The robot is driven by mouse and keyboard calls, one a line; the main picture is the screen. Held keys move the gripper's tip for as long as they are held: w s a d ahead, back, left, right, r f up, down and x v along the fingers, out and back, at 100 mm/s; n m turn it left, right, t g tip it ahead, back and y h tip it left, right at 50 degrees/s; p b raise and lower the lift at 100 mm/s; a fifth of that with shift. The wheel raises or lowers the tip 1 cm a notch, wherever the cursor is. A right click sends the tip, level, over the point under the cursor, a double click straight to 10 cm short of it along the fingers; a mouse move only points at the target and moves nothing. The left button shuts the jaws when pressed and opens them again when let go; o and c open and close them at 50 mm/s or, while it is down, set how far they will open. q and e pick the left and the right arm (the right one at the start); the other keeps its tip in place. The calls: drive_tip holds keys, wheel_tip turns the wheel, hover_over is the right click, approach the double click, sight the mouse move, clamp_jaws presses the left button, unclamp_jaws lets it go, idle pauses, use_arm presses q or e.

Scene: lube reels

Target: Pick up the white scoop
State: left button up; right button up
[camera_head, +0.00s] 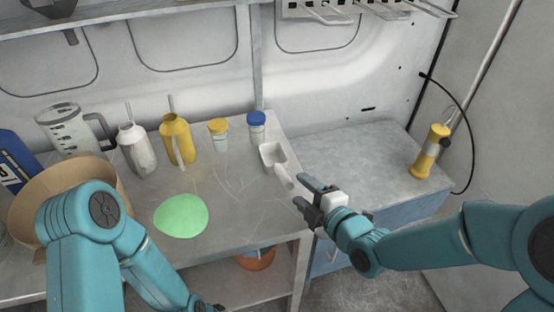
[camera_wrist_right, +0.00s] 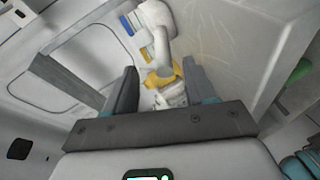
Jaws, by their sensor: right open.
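The white scoop (camera_head: 272,156) lies near the right edge of the grey workbench, its handle pointing toward the lower right. My right gripper (camera_head: 300,191) is open just beyond the handle's end, its jaws facing the scoop. In the right wrist view the scoop (camera_wrist_right: 157,15) is at the top, and its handle (camera_wrist_right: 161,48) points down toward the gap between the open fingers (camera_wrist_right: 160,68). Nothing is held between them. Only a dark bit of my left gripper (camera_head: 206,306) shows at the bottom edge, too little to tell its state.
Blue-lidded (camera_head: 256,127) and yellow-lidded (camera_head: 218,134) jars stand behind the scoop. A yellow bottle (camera_head: 177,140), a grey-white bottle (camera_head: 136,150) and a clear jug (camera_head: 72,131) stand farther left. A green disc (camera_head: 181,215) lies in front. A lower grey surface (camera_head: 350,160) is at right.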

sight(286, 177)
drive_tip(key=x, duration=0.3)
drive_tip(key=shift+w+a+p, duration=0.25)
drive_tip(key=shift+w+p, duration=0.1)
drive_tip(key=shift+p, duration=0.1)
drive_tip(key=x, duration=0.1)
drive_tip(key=p+x, duration=0.1)
drive_tip(key=x, duration=0.2)
drive_tip(key=shift+w+f, duration=0.3)
drive_tip(key=shift+f, duration=0.1)
drive_tip(key=shift+s+r, duration=0.1)
drive_tip(key=shift+s, duration=0.1)
drive_tip(key=shift+w, duration=0.2)
clamp_jaws()
drive_tip(key=shift+s, duration=0.15)
